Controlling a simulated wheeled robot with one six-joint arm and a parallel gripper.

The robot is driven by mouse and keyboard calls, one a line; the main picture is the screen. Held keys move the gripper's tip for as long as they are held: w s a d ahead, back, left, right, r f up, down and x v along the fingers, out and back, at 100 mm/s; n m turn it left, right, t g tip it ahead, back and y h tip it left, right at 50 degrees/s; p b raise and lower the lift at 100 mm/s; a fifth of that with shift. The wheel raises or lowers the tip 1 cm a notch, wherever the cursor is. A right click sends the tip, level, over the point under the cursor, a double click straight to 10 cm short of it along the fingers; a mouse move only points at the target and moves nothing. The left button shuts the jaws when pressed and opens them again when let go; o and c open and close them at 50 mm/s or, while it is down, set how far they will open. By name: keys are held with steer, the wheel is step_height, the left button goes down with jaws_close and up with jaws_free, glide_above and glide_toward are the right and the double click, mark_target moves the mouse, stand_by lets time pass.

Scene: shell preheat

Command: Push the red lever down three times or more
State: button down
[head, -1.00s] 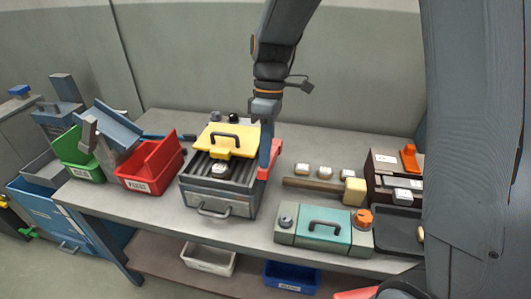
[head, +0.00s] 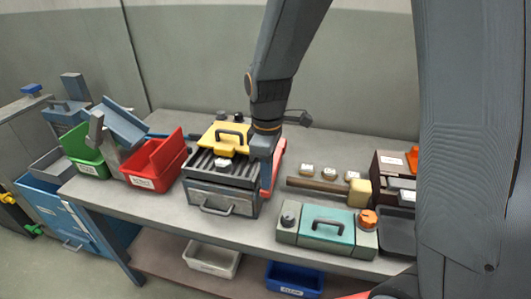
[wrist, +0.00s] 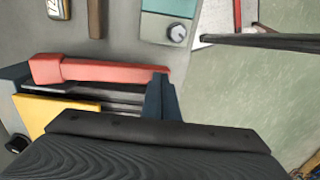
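The red lever (head: 276,170) runs along the right side of a dark grey press (head: 220,200) with a raised yellow lid (head: 226,138). In the wrist view the lever (wrist: 105,72) lies across the upper left, thick at its left end and thinner toward the right. My gripper (head: 264,158) is low at the press's right side, close beside or over the lever. A blue-grey finger part (wrist: 162,95) shows by the lever's thin end; whether it touches is unclear. The finger spacing cannot be made out. A small pale block (head: 222,164) sits on the press's ribbed plate.
Red (head: 153,165) and green (head: 84,155) bins stand left of the press. A hammer (head: 318,185) and several small pale blocks lie to its right. A teal-topped control box (head: 327,230) stands in front of these.

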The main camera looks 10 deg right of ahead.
steer(key=shift+s+f, duration=0.5)
steer(key=shift+a+r+p, duration=0.1)
steer(key=shift+r+p, duration=0.5)
step_height(320, 180, up, 13)
steer(key=s, duration=0.1)
steer(key=shift+s+a+r, duration=0.2)
steer(key=shift+a, duration=0.25)
steer(key=s+d+f+m+b, duration=0.1)
steer(key=s+d+f+m, duration=0.2)
steer(key=d+f+m, duration=0.2)
steer(key=s+d+f+m+t+b, duration=0.1)
steer(key=s+d+f+m+b, duration=0.1)
steer(key=d+f+m, duration=0.3)
step_height(320, 180, down, 3)
steer(key=m, duration=0.3)
steer(key=shift+s+d+f+t, duration=0.15)
steer(key=shift+s+d+t, duration=0.15)
steer(key=shift+s+d, duration=0.1)
steer(key=c, duration=2.5)
jaws_free()
